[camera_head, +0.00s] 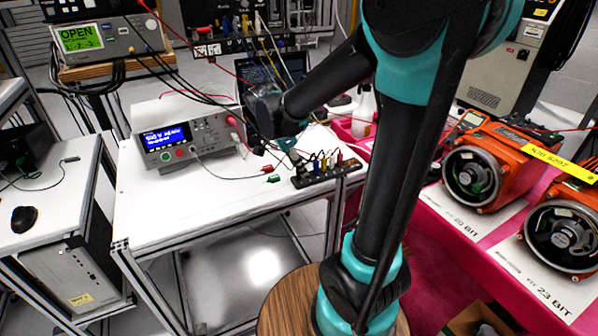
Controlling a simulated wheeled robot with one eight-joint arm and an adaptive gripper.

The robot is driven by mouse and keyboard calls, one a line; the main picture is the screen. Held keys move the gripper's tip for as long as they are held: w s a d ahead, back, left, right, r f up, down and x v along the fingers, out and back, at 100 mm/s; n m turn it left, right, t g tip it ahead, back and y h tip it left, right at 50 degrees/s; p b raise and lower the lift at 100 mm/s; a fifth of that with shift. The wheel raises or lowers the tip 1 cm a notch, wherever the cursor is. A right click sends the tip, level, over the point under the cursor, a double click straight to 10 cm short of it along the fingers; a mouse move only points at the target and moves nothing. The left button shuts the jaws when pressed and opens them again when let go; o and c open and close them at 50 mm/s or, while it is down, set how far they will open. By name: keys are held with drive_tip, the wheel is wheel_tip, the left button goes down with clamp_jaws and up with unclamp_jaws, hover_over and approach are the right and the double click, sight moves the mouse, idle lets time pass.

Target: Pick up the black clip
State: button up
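My gripper (290,152) is small and dark in the picture, at the end of my black and teal arm. It hangs over the right part of the white table, close to a black terminal strip (322,175). I cannot tell whether its fingers are open or shut. Coloured clips and plugs stand along the strip. A green clip (272,178) and a red clip lie on the table left of the strip, at the end of a lead. I cannot single out the black clip with certainty; it may be among the dark parts near my gripper.
A grey bench instrument (183,132) with a blue display stands on the table, with leads running from it. Orange servo units (488,165) stand on a pink-covered table at the right. The white table's front left is clear.

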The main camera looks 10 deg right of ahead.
drive_tip(key=shift+w+d+f, duration=0.15)
drive_tip(key=shift+d+f, duration=0.1)
drive_tip(key=shift+f, duration=0.4)
drive_tip(key=shift+c, duration=0.3)
clamp_jaws()
drive_tip(key=shift+r, duration=0.15)
